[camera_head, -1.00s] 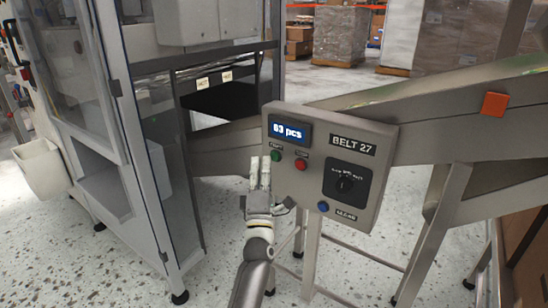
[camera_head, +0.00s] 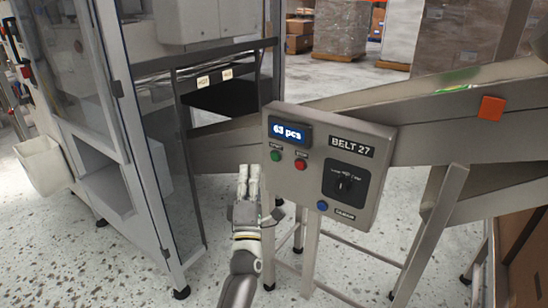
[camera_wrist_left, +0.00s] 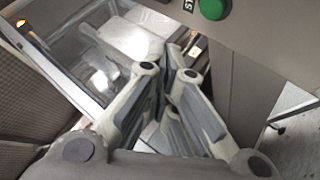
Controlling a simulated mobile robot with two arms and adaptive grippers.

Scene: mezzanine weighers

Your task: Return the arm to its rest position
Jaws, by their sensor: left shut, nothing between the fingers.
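My left gripper (camera_head: 248,184) is shut and empty, in front of and to the left of the lower left part of the belt 27 control panel (camera_head: 310,190), apart from it. Its closed fingers also show in the left wrist view (camera_wrist_left: 172,75). The panel has a display (camera_head: 290,132) reading 63 pcs, a green button (camera_head: 275,156), a red button (camera_head: 300,164), a black rotary switch (camera_head: 344,182) and a blue button (camera_head: 322,206). The green button also shows at the top of the left wrist view (camera_wrist_left: 212,8). My right gripper is not in view.
A clear-walled machine cabinet (camera_head: 125,110) stands at the left with a white bin (camera_head: 42,165) on its side. A metal conveyor (camera_head: 440,122) with an orange square (camera_head: 491,108) runs behind the panel to the right. Metal legs (camera_head: 430,235) stand below. Speckled floor is open in front.

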